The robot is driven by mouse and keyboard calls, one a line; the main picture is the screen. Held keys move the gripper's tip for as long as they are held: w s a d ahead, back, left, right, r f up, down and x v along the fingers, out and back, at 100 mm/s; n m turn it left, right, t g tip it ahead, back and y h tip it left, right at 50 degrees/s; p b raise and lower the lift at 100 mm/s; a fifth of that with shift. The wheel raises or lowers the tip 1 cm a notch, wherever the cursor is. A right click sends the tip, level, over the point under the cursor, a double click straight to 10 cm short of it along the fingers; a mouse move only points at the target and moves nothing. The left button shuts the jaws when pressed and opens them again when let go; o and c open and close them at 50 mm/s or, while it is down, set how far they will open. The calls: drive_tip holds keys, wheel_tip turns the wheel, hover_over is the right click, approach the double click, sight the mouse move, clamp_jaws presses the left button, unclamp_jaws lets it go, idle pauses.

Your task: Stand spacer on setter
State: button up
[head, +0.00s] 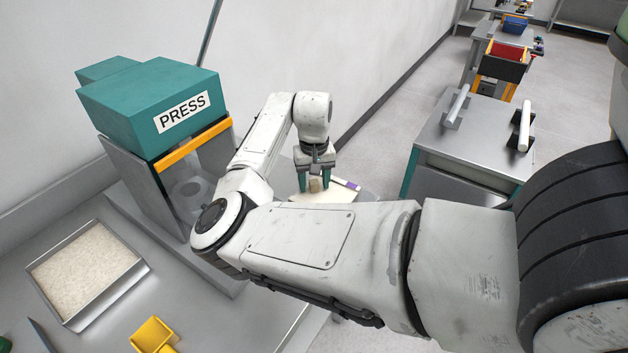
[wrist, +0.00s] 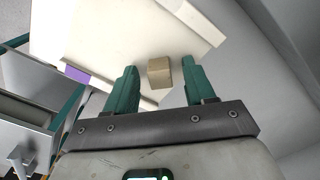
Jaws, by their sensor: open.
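The spacer, a small tan block (wrist: 159,73), is between the fingers of my gripper (wrist: 160,64) in the wrist view, with a gap on each side. My gripper is open. The spacer appears to rest on the setter, a cream flat plate (wrist: 95,35); its underside contact is hard to see. In the head view my gripper (head: 315,181) is low over the setter (head: 335,196), with the spacer (head: 315,185) between its green fingers. My arm hides part of the setter there.
A purple patch (wrist: 76,74) is at the setter's edge, and a pale raised bar (wrist: 200,22) lies along another edge. A teal press (head: 150,105) stands to the left, with a tray of pale grains (head: 130,275) and a yellow bin (head: 152,336) nearer. A metal table (head: 465,145) stands to the right.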

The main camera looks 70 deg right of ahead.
wheel_tip(320, 180, up, 11)
idle(0.7)
drive_tip(key=shift+f, duration=0.1)
idle(1.4)
